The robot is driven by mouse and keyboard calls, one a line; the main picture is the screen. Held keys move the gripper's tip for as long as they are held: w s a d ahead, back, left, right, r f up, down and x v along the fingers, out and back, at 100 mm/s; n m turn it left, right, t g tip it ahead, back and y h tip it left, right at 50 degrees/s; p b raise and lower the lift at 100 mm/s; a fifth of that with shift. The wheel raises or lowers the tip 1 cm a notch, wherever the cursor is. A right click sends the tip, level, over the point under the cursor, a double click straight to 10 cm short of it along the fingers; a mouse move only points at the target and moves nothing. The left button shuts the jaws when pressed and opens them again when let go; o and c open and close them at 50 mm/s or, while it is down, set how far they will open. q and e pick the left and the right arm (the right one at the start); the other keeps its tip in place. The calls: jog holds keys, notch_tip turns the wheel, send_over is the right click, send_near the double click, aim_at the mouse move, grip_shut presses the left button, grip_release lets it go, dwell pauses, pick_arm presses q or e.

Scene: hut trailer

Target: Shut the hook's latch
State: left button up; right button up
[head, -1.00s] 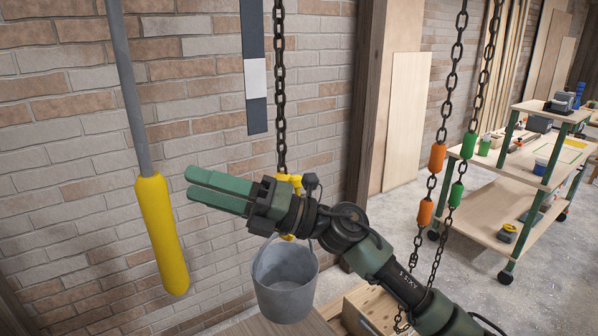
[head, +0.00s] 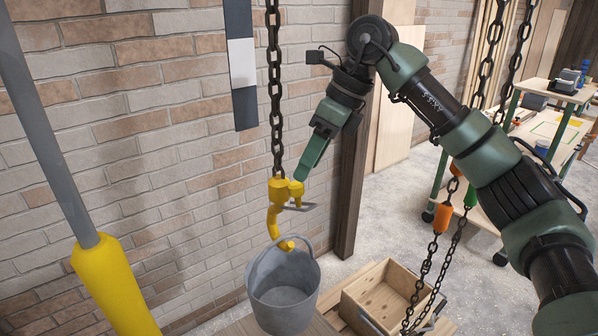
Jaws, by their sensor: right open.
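The yellow hook (head: 273,216) hangs from a dark chain (head: 274,90) in front of the brick wall. Its grey latch (head: 301,207) sticks out to the right from the hook's upper part, apart from the hook's lower tip, so it stands open. A grey bucket (head: 283,297) is at the hook's lower end, its handle by the hook's curve. My right gripper (head: 302,174) is open and empty, pointing down and left, its fingertips just above and right of the hook's top. The fingers overlap in this view, hiding the gap. My left gripper is not in view.
A grey pole with a yellow grip (head: 110,285) stands at the left. A wooden crate (head: 372,318) sits right of the bucket. Two chains with orange and green sleeves (head: 441,217) hang at the right, by a workbench (head: 548,90). The brick wall is behind.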

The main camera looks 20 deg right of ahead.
aim_at(296, 187)
jog(key=x, duration=0.2)
jog(key=shift+f+p, duration=0.35)
jog(key=shift+w+a+f, duration=0.2)
jog(key=shift+w+f, duration=0.2)
jog(key=shift+f, duration=0.2)
jog(key=shift+w+a+f, duration=0.15)
jog(key=shift+a+f, duration=0.05)
jog(key=shift+f, duration=0.2)
jog(key=shift+r, duration=0.1)
jog(key=shift+c, duration=1.2)
grip_shut()
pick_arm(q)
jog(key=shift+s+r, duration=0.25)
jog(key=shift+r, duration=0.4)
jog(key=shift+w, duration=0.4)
